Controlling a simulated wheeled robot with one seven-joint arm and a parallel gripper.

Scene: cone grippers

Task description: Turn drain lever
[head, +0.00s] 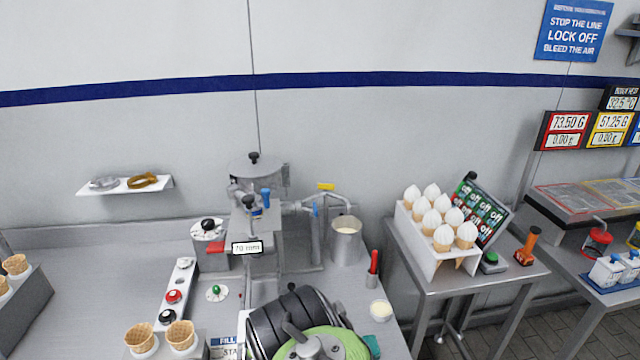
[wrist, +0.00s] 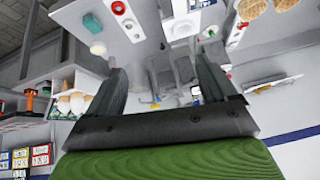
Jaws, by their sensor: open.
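A small yellow lever (head: 326,187) sits on top of the pipe fitting at the right of the grey filling machine (head: 262,215); I take it for the drain lever, though no label shows. The pipe bends down over a metal jug (head: 346,240) with pale liquid. A yellow spot that may be the lever (wrist: 155,103) shows small between my fingers in the wrist view. My gripper (wrist: 158,62) is open and empty, its two dark fingers apart. In the head view its black and green body (head: 295,320) is low in front of the machine, well short of the lever; its fingertips are hidden there.
A button strip (head: 178,282) and waffle cones (head: 142,337) stand at the left of the bench. A red-handled tool (head: 373,262) and a small white cup (head: 381,310) are at its right edge. A rack of filled cones (head: 440,240) stands on the right table.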

